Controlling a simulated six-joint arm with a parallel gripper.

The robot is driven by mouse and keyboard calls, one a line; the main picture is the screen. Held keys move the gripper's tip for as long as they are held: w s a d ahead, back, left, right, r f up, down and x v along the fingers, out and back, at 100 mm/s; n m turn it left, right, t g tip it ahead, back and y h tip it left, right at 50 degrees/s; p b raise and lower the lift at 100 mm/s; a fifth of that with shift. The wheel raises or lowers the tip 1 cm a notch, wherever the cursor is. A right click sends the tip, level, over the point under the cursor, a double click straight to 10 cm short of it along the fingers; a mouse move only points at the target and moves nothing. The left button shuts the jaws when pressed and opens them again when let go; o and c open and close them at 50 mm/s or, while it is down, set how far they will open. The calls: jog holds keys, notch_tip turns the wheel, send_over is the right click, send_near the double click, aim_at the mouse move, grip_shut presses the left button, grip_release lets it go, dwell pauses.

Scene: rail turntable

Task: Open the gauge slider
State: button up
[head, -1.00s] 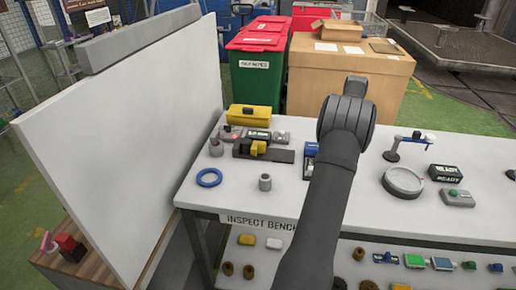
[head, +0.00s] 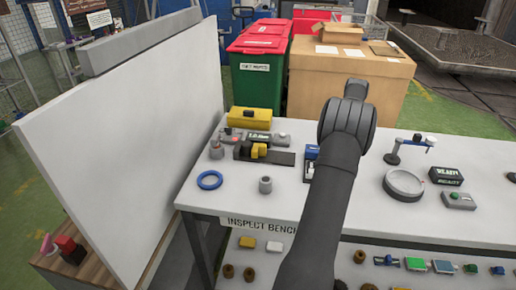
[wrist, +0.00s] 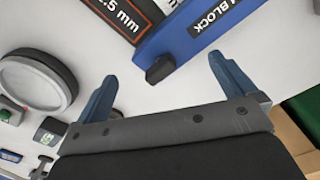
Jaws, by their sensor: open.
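In the wrist view, a blue block (wrist: 190,42) carries a label ending in "BLOCK", beside a dark plate (wrist: 125,17) marked "2.5 mm". A short black knob (wrist: 160,69) sticks out at the blue block's near end. My gripper (wrist: 163,85) is open, its two blue fingers spread to either side of the knob, and nothing is held between them. In the head view the blue block (head: 311,152) shows only in part, left of my arm, which hides my gripper. I cannot tell for certain which part is the gauge slider.
A dark gauge base with a yellow slide (head: 258,151), a blue ring (head: 209,180) and a grey cylinder (head: 265,185) lie left on the bench. A round grey dish (head: 403,186) and a READY display (head: 446,176) stand right. A tall white panel (head: 115,140) bounds the left.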

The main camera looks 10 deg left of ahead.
aim_at(265, 148)
jog(key=shift+a, duration=0.15)
jog(key=c, duration=0.5)
jog(key=a+r+m, duration=0.1)
jog(key=a, duration=0.1)
jog(key=a+r+m, duration=0.1)
jog(key=a, duration=0.1)
jog(key=a+r+m+y, duration=0.1)
jog(key=a, duration=0.1)
jog(key=shift+a, duration=0.15)
jog(key=c, duration=0.7)
jog(key=s+a+r+m+y, duration=0.1)
jog(key=a+r+m+y, duration=0.1)
jog(key=a+r+m, duration=0.45)
jog(key=s+a+r+m+y, duration=0.1)
jog(key=s+a+m+y, duration=0.15)
jog(key=a, duration=0.75)
jog(key=shift+c, duration=0.2)
jog(key=shift+h, duration=0.45)
jog(key=x, duration=1.7)
jog(key=shift+w, duration=0.4)
